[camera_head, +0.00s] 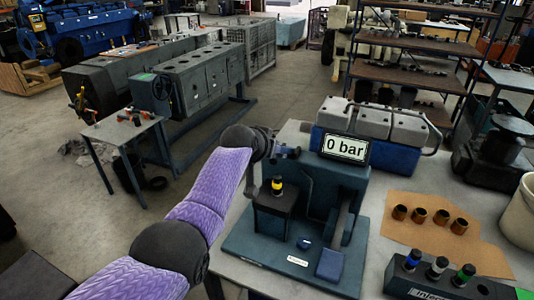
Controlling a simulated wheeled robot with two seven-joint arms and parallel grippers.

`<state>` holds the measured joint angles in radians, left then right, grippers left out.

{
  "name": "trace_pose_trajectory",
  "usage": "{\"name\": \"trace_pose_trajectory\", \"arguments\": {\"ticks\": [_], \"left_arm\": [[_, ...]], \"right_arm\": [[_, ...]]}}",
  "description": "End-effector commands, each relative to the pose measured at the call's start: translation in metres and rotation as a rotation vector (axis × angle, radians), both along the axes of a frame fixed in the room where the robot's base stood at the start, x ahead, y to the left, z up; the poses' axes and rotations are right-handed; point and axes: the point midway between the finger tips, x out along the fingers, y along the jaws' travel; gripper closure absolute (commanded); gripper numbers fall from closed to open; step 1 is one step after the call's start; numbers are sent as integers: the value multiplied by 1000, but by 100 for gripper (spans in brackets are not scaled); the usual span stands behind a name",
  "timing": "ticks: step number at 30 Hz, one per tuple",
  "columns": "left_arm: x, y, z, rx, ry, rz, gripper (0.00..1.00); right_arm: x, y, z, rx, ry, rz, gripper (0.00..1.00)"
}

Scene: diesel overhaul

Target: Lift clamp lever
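The test stand (258,248) is a dark blue-grey fixture on the bench, with a display (346,149) reading "0 bar". A grey bar (342,222), which looks like the clamp lever, slopes along its right side towards a blue block (329,265) at the front. An injector with a yellow band (277,184) stands upright in the stand's left block. My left gripper (289,152) is at the stand's upper left, behind the injector and apart from the grey bar. Its fingers are too small to read. My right gripper is out of view.
A blue and grey case (372,135) stands behind the display. Several copper sleeves (420,215) rest on cardboard (392,231) at right. A dark rack (424,285) with banded injectors stands at the front right. Bare bench (376,262) lies between stand and rack.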

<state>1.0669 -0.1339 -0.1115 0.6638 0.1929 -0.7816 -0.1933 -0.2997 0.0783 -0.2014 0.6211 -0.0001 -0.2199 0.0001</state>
Motion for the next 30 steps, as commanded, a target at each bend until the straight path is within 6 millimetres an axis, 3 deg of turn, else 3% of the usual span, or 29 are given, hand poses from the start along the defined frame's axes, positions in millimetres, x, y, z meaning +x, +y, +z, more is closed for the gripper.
{"name": "trace_pose_trajectory", "arguments": {"ticks": [13, 14, 18, 30], "left_arm": [[2, 0, 3, 3, 5, -1, 100], [2, 0, 3, 3, 5, -1, 57], [1, 0, 2, 3, 6, -1, 28], [-3, 1, 8, 2, 6, 0, 28]], "right_arm": [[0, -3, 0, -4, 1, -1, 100], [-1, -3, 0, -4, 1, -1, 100], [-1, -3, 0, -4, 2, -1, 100], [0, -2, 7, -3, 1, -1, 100]]}}
